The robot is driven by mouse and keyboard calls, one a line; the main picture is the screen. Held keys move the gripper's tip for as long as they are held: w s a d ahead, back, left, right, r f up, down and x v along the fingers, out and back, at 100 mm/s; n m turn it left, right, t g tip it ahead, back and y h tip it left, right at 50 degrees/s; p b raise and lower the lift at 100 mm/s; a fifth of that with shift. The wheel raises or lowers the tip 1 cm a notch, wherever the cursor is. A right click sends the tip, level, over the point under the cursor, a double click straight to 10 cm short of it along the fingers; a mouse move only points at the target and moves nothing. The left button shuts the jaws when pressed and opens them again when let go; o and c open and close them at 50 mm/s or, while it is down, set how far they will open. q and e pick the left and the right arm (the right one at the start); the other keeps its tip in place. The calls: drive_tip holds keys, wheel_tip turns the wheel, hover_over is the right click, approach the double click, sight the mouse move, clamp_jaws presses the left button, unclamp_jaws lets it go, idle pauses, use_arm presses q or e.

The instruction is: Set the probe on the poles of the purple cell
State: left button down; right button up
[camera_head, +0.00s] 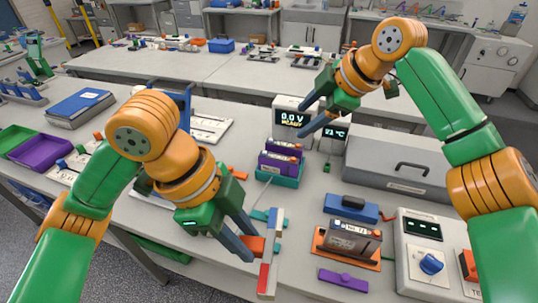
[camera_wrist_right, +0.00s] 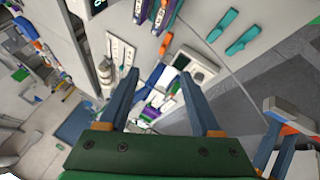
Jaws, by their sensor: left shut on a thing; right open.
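Two purple cells, one (camera_head: 279,161) in front of the other, stand in a teal holder (camera_head: 278,180) at mid-table. They also show at the top of the right wrist view (camera_wrist_right: 164,14). My right gripper (camera_head: 318,116) is open and empty, raised near the meter (camera_head: 291,117), which reads 0.0 V.
A dark cell (camera_head: 350,236) sits on an orange tray, with a blue block (camera_head: 350,208) behind. A grey case (camera_head: 398,164) and a knobbed instrument (camera_head: 424,252) fill the right side.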

use_arm(q)
drive_tip(key=shift+a, duration=0.1)
drive_tip(key=shift+s, duration=0.15)
use_arm(e)
drive_tip(key=s+a+r+n+g+h, duration=0.2)
drive_tip(key=s+a+n+h, duration=0.15)
drive_tip(key=s+n, duration=0.5)
drive_tip(key=s+a+r+n+g+h, duration=0.2)
drive_tip(key=s+a+r+n, duration=0.15)
drive_tip(key=s+n, duration=0.55)
wheel_tip(320, 180, down, 12)
drive_tip(key=shift+s+d+f, duration=0.15)
drive_tip(key=shift+s+f, duration=0.1)
drive_tip(key=shift+m, duration=0.25)
drive_tip(key=shift+w, duration=0.1)
drive_tip(key=c, duration=0.7)
clamp_jaws()
